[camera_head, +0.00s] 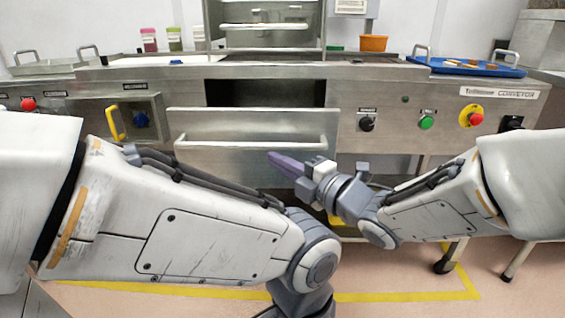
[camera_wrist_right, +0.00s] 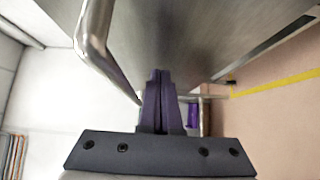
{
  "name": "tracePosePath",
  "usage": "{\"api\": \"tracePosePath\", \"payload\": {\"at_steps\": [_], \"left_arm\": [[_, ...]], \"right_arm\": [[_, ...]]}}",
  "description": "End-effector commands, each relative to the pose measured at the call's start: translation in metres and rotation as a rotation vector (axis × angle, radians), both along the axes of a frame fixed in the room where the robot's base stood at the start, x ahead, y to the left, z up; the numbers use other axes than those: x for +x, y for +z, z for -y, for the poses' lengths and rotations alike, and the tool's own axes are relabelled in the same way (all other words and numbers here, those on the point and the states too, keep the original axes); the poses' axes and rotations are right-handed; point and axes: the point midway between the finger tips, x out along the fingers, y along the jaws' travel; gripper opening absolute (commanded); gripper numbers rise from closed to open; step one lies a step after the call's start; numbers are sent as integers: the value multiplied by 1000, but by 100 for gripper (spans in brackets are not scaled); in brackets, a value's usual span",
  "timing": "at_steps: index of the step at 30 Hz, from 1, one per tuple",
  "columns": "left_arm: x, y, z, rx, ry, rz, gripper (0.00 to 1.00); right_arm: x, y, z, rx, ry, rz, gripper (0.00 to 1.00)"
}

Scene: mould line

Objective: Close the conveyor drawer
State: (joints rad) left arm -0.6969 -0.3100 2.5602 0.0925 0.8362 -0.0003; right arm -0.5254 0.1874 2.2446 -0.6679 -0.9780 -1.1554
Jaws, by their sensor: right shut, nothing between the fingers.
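The conveyor drawer (camera_head: 240,122) is a steel front in the middle of the machine. It stands open, with a dark gap behind its top edge. Its bar handle (camera_head: 250,144) runs across the front. My right gripper (camera_head: 283,163) is shut and empty, its purple fingers just below the right part of the handle in the head view. In the right wrist view the shut fingers (camera_wrist_right: 159,95) point along the steel drawer front (camera_wrist_right: 190,35), with the handle (camera_wrist_right: 95,40) to their left. Whether they touch it I cannot tell. My left arm crosses the lower left; its gripper is out of the frame.
The conveyor panel has a black knob (camera_head: 366,124), a green button (camera_head: 426,122) and a red emergency stop (camera_head: 474,117) on the right. A yellow handle (camera_head: 114,123) is at left. A blue tray (camera_head: 466,66) and an orange pot (camera_head: 373,43) stand on top.

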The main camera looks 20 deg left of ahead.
Motion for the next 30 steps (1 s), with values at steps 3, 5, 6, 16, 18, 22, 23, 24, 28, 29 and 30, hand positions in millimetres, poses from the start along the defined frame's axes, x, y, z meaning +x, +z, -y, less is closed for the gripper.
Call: {"api": "tracePosePath", "payload": {"at_steps": [3,5,6,16,18,22,23,24,28,29,30], "left_arm": [[0,-1,0,0,0,0,46],[0,0,0,0,0,0,46],[0,0,0,0,0,0,46],[0,0,0,0,0,0,46],[0,1,0,0,0,0,46],[0,2,0,0,0,0,46],[0,3,0,0,0,0,46],[0,4,0,0,0,0,46],[0,9,0,0,0,0,46],[0,11,0,0,0,0,46],[0,14,0,0,0,0,46]], "right_arm": [[4,0,-1,0,-1,0,0],[4,0,-1,0,0,0,0],[4,0,-1,0,0,0,0],[8,0,-2,-1,-1,0,0],[13,0,-3,-1,-1,0,0],[30,0,-8,-1,-2,-2,0],[36,0,-9,-1,-3,0,0],[44,0,-12,-2,-2,0,0],[75,1,-20,-1,-3,0,0],[83,1,-21,-2,-4,-1,0],[95,1,-23,-2,-7,-1,0]]}}
